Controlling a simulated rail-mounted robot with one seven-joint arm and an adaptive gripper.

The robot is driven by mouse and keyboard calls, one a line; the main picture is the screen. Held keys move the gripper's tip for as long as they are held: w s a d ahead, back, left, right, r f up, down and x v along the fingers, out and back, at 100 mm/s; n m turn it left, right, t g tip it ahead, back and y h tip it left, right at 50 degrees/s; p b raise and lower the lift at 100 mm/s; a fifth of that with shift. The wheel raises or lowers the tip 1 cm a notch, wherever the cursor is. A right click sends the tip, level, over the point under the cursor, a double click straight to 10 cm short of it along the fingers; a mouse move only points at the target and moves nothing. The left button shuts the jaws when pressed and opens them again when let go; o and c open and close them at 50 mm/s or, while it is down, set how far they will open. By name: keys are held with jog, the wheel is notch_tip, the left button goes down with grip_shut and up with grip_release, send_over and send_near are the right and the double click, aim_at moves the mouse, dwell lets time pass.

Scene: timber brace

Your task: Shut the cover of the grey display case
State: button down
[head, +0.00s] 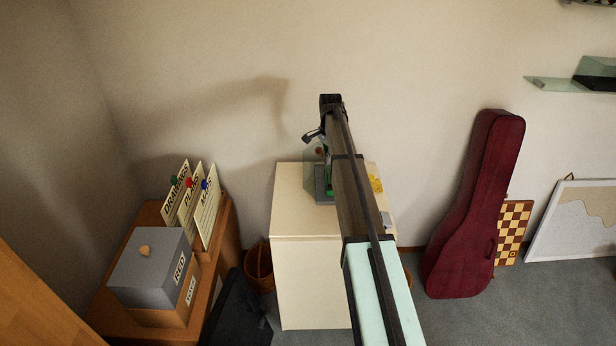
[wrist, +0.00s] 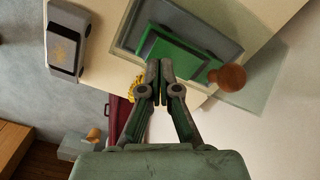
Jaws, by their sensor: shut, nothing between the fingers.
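The display case has a grey base (head: 322,196) on the cream cabinet, partly hidden behind my arm in the head view. The base also shows in the wrist view (wrist: 220,45), with a green object (wrist: 172,55) in it. A clear cover (head: 309,165) appears raised at the base's left side, standing open. A round brown knob (wrist: 228,78) shows beside the base and seems to belong to the cover. My gripper (wrist: 157,66) is shut and empty, its tips in front of the green object in the picture. Whether they touch it, I cannot tell.
A wooden stand with a grey-lidded box (head: 150,265) is at left. A dark red instrument case (head: 475,210) leans on the wall at right.

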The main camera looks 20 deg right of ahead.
jog(key=shift+s+d+f, duration=0.1)
jog(key=shift+d, duration=0.3)
jog(key=shift+s+d+f, duration=0.15)
jog(key=shift+d+f, duration=0.15)
jog(key=shift+d, duration=0.45)
dwell(0.5)
jog(key=shift+s+d+f, duration=0.25)
jog(key=shift+d+f, duration=0.05)
jog(key=shift+d, duration=0.3)
jog(key=shift+d+f, duration=0.1)
jog(key=shift+s+d+f, duration=0.15)
jog(key=shift+d+f, duration=0.2)
jog(key=shift+d, duration=0.15)
jog(key=shift+d+b, duration=0.15)
jog(key=shift+b, duration=0.15)
dwell(0.4)
